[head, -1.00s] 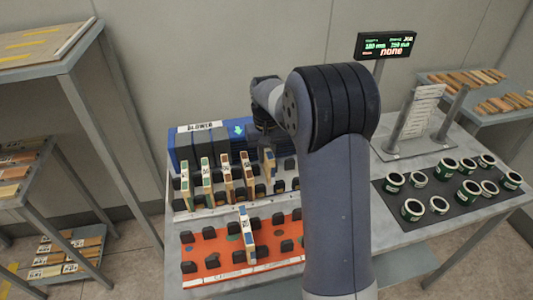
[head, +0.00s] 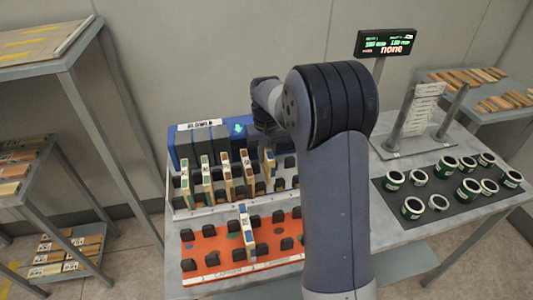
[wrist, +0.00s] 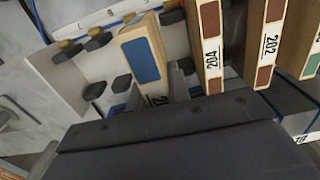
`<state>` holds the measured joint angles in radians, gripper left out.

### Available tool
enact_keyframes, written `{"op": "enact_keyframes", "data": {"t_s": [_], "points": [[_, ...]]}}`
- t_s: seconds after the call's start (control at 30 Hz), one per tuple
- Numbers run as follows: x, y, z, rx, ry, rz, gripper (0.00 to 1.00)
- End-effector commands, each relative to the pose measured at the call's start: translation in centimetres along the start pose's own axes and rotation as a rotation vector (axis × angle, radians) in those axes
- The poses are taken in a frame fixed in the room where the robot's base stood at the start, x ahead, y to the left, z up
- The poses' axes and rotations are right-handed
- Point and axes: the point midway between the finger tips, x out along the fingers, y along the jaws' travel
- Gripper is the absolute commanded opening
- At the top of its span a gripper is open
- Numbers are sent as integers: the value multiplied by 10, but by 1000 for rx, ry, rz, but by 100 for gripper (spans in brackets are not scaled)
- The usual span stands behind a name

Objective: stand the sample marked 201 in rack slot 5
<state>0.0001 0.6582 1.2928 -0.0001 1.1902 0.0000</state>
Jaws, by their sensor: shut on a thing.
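A wooden sample with a blue end patch (wrist: 141,60) is in the wrist view. Its printed number begins "20", and the rest is hidden behind my gripper (head: 267,148). My gripper is shut on this sample, which also shows in the head view (head: 269,172). The sample stands about upright among the black pegs of the white rack (head: 184,213), fifth from the left in the row. Whether its foot touches the rack floor is hidden. My fingertips are mostly hidden in both views.
Brown-marked samples 204 (wrist: 209,45) and 202 (wrist: 269,42) stand beside it, then green-marked ones (head: 206,182). A blue-marked sample (head: 246,231) stands in the orange rack (head: 212,262). A dark mat (head: 400,215) with several ringed cups is right. A display (head: 386,44) reads "none".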

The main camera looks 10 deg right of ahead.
Motion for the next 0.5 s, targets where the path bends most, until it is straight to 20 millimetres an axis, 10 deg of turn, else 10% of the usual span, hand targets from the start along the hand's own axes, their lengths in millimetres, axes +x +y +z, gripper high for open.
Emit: {"op": "enact_keyframes", "data": {"t_s": [0.5], "points": [[18, 0, 0, 0, -1, 0, 0]]}}
